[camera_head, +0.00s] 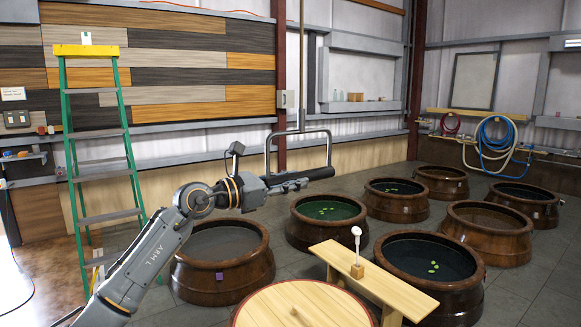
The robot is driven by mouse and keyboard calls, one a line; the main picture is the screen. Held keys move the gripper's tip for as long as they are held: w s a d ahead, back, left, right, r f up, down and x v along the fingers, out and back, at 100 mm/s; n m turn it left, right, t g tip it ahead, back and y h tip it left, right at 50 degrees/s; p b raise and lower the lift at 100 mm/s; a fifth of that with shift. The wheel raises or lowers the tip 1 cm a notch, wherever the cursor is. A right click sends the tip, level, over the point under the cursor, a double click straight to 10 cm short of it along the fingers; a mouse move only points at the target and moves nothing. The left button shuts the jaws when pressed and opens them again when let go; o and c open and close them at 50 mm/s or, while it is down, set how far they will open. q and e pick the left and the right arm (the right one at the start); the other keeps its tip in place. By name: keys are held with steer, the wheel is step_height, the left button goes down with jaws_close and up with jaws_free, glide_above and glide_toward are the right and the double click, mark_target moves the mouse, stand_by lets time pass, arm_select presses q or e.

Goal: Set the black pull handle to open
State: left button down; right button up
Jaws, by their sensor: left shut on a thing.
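My left arm comes in from the bottom left. My left gripper (318,174) is at the bottom of the loop, shut on the handle. The top bar and both sides of the loop show above the gripper. My right gripper is not in view.
Several brown jars stand on the tiled floor, one (222,281) below my left arm. A wooden bench (385,288) and a round wooden lid (270,312) are in front. A green ladder (127,150) stands at left. Hoses (496,135) hang at the back right.

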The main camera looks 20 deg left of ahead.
arm_select(q)
step_height(320, 180, down, 9)
steer(key=b, duration=0.4)
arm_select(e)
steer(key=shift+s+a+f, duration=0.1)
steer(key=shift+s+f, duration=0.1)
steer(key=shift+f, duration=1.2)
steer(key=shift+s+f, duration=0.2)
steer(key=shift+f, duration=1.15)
arm_select(q)
steer(key=shift+d, duration=0.15)
steer(key=c, duration=1.2)
jaws_free()
steer(key=shift+o, duration=0.7)
steer(key=shift+r, duration=0.1)
steer(key=v, duration=1.2)
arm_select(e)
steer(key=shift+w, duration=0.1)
